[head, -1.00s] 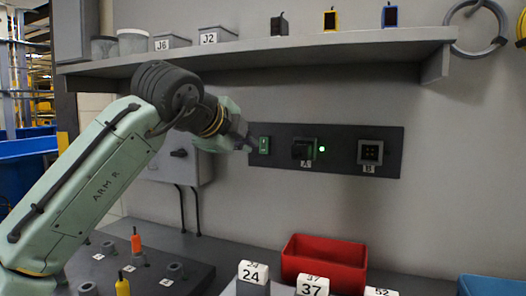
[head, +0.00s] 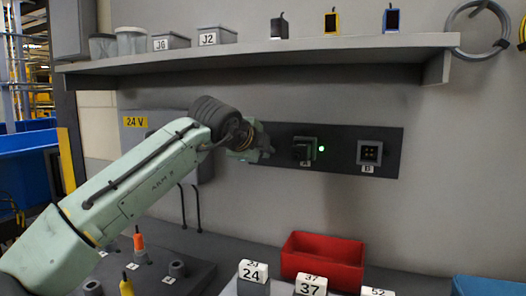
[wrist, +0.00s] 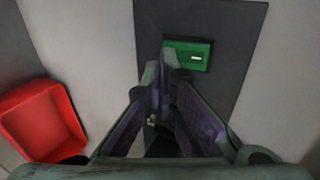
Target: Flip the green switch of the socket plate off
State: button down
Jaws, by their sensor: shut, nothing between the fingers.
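The dark socket plate (head: 340,160) is fixed to the wall, with socket A (head: 304,149) and socket B (head: 369,153) on it. A black plug or cover sits in socket A, and a small green light (head: 321,148) beside it is lit. The green switch (wrist: 200,50) shows in the wrist view with a short white mark on it; in the head view my arm hides it. My gripper (wrist: 169,63) is shut and empty, its fingertips over the lower left part of the switch. I cannot tell whether they touch it. In the head view my gripper (head: 264,142) is at the plate's left end.
A shelf (head: 270,52) with tubs and small devices runs above the plate. Below stand a red bin (head: 322,264), number blocks (head: 253,271) and a peg board (head: 160,262). A wall box with a 24 V label (head: 135,122) is left of the plate.

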jog(key=shift+w+d+r+t, duration=0.2)
jog(key=shift+w+r+t, duration=0.25)
jog(key=shift+r, duration=0.2)
dwell(0.5)
jog(key=shift+s, duration=0.1)
